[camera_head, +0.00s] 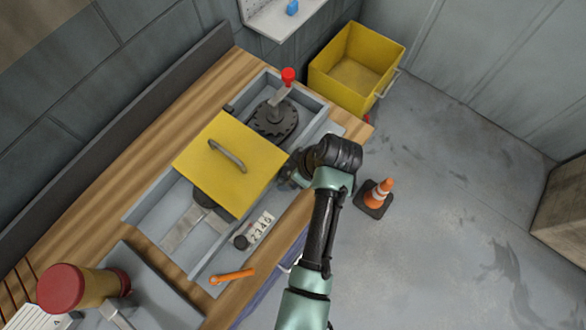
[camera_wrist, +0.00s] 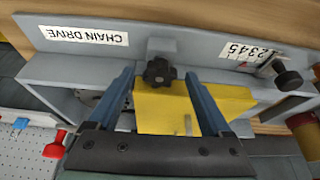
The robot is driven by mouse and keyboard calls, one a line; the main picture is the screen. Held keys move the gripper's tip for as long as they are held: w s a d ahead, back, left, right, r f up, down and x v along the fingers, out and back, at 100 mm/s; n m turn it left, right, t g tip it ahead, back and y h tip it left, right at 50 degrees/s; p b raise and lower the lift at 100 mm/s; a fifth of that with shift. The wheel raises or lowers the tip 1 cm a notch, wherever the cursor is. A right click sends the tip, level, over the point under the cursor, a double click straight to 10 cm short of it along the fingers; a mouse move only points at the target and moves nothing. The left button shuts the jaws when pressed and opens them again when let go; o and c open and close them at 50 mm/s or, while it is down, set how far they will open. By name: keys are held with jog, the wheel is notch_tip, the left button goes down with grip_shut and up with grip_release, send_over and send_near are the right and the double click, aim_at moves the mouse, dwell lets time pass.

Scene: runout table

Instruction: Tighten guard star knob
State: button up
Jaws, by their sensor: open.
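The black star knob (camera_wrist: 159,72) shows in the wrist view on the grey wall of the chain drive housing (camera_wrist: 200,55), at the edge of the yellow guard (camera_wrist: 160,112). My gripper (camera_wrist: 160,76) is open, with its two blue fingers on either side of the knob in the picture. I cannot tell whether the fingers touch it. In the head view the yellow guard (camera_head: 225,185) with its grey handle (camera_head: 227,156) lies over the middle of the housing. My gripper (camera_head: 288,178) is at the guard's right edge, and the knob is hidden there.
A red-knobbed lever (camera_head: 288,76) stands beside a dark sprocket (camera_head: 274,118). A black knob (camera_head: 241,242), number plate (camera_head: 262,229) and orange handle (camera_head: 232,276) lie along the front.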

grip_shut()
jog(key=shift+r+m+p, duration=0.1)
jog(key=shift+m+p, duration=0.2)
jog(key=shift+m, duration=0.1)
jog(key=shift+s+a+m+t+h+p, duration=0.1)
jog(key=shift+m+t+h+p, duration=0.2)
jog(key=shift+m+p, duration=0.45)
jog(key=shift+a+m+t+h+p, duration=0.15)
jog(key=shift+m+t+h+p, duration=0.4)
jog(key=shift+m, duration=1.3)
grip_release()
